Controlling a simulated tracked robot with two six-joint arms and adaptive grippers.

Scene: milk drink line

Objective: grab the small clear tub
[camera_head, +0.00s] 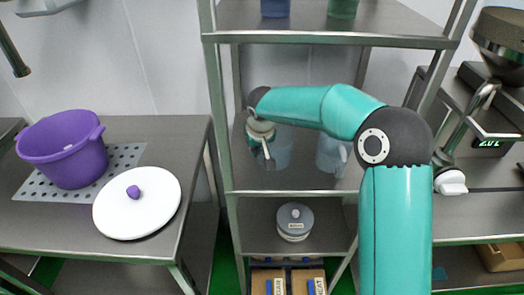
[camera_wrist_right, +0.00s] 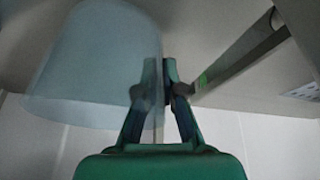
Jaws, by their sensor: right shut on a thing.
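The small clear tub (camera_head: 280,150) stands at the left of the middle shelf, pale blue and see-through, partly hidden behind my right gripper. My right gripper (camera_head: 266,153) reaches in at the tub's left side and is shut on its wall. In the right wrist view the tub (camera_wrist_right: 90,65) fills the upper left, and the gripper fingers (camera_wrist_right: 161,75) meet at its right edge. I cannot tell whether the tub's base touches the shelf. My left gripper is not in view.
A clear jug (camera_head: 331,155) stands just right of the tub on the same shelf (camera_head: 300,181). Rack posts and the upper shelf (camera_head: 320,37) bound the space. A grey lidded pot (camera_head: 295,222) is below. A purple pot (camera_head: 65,150) and white lid (camera_head: 150,210) are on the left table.

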